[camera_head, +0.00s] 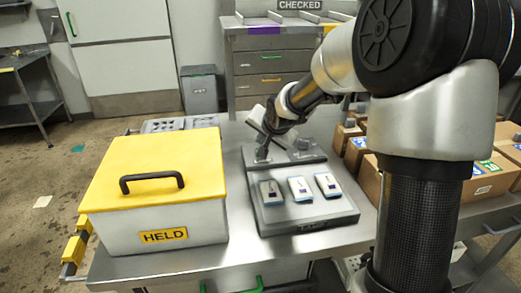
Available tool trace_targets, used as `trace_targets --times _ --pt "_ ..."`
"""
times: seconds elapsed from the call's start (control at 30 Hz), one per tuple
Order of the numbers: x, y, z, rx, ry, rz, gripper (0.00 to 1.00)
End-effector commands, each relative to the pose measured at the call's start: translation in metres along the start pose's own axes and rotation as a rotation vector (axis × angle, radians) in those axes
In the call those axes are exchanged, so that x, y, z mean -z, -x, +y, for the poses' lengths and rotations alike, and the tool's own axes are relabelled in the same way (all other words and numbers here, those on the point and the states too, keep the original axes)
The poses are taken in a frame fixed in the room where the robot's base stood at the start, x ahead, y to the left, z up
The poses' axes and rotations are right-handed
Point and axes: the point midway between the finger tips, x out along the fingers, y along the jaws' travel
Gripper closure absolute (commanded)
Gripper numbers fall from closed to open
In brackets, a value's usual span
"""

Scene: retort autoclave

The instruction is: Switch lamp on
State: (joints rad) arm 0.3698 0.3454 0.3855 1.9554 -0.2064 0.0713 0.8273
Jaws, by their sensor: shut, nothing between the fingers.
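A grey unit (308,157) stands on the steel table at the back of a tray and may be the lamp's base. A short post (262,151) rises from its left side, and a small raised knob (303,143) sits on its top. A pale tilted piece (256,115) above the post may be the lamp's head. My gripper (267,131) is shut and empty, just above the unit's left part by the post. Its fingertips are small and partly lost against the post, so I cannot tell whether they touch. No lit lamp shows.
A white box with a yellow lid (150,155) marked HELD stands left of the unit. A grey tray (303,222) in front bears three white devices (300,188). Cardboard boxes (365,180) stand on the right. The steel table (170,262) has a bare front edge.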

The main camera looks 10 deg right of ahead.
Motion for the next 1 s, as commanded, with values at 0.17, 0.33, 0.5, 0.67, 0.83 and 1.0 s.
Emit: trace_targets --times 0.17,0.33,0.5,0.67,0.83,1.0 --pt "0.0000 0.0000 0.0000 0.000 0.000 0.000 1.00" --pt "-0.0001 -0.0001 0.0001 0.000 0.000 0.000 1.00" --pt "-0.0028 -0.0036 0.0025 0.000 0.000 0.000 1.00" --pt "-0.0052 -0.0069 0.0048 0.000 0.001 0.000 1.00" --pt "-0.0047 -0.0063 0.0045 0.000 0.001 0.000 1.00" --pt "-0.0048 -0.0066 0.0047 0.000 0.000 0.000 1.00"
